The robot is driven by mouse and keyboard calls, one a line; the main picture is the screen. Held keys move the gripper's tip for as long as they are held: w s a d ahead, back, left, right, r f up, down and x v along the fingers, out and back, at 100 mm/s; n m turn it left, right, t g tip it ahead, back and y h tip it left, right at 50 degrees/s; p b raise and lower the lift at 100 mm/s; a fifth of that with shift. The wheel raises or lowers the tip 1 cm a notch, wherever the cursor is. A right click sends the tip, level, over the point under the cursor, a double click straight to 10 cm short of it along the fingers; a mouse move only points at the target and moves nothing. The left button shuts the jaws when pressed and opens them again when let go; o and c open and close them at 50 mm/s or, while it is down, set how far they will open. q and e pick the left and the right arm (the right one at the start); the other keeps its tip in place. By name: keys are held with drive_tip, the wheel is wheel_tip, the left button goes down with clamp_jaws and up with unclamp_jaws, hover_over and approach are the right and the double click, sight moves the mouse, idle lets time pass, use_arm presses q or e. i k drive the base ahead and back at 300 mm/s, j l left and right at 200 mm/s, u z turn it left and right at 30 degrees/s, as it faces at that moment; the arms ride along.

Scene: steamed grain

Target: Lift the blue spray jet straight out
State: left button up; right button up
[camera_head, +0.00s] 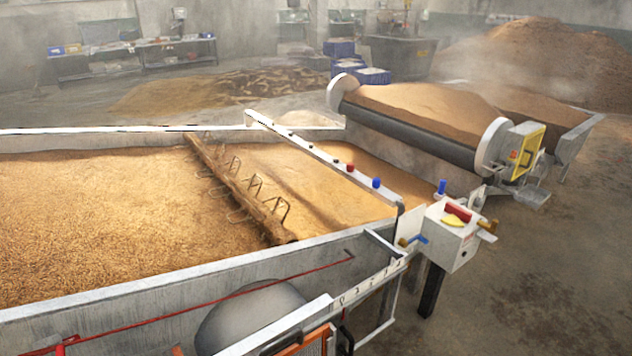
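A white bar (285,132) spans the grain trough from the back left to the front right. A small blue jet (376,183) stands upright on the bar near its front right end. No gripper of mine shows in the head view, and nothing is seen touching the blue jet.
The white box (448,236) carries red and yellow parts. A ridged beam with wire hoops (236,188) lies across the grain. A large roller (410,130) stands behind. A thin red rod (200,306) runs along the front wall. The floor at right is clear.

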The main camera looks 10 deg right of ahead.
sight(377, 182)
drive_tip(key=i+l+u, duration=0.1)
drive_tip(key=l+u, duration=0.55)
drive_tip(key=u, duration=0.25)
drive_tip(key=l+u, duration=0.25)
drive_tip(key=l, duration=0.2)
drive_tip(key=l+u, duration=0.25)
drive_tip(key=l, duration=0.25)
drive_tip(key=l+u, duration=0.1)
drive_tip(key=l, duration=0.35)
drive_tip(key=k+l+u, duration=0.1)
drive_tip(key=l, duration=0.35)
drive_tip(key=k+l+u, duration=0.1)
drive_tip(key=l, duration=0.3)
drive_tip(key=k+l, duration=0.2)
drive_tip(key=l, duration=0.25)
drive_tip(key=i+u, duration=0.05)
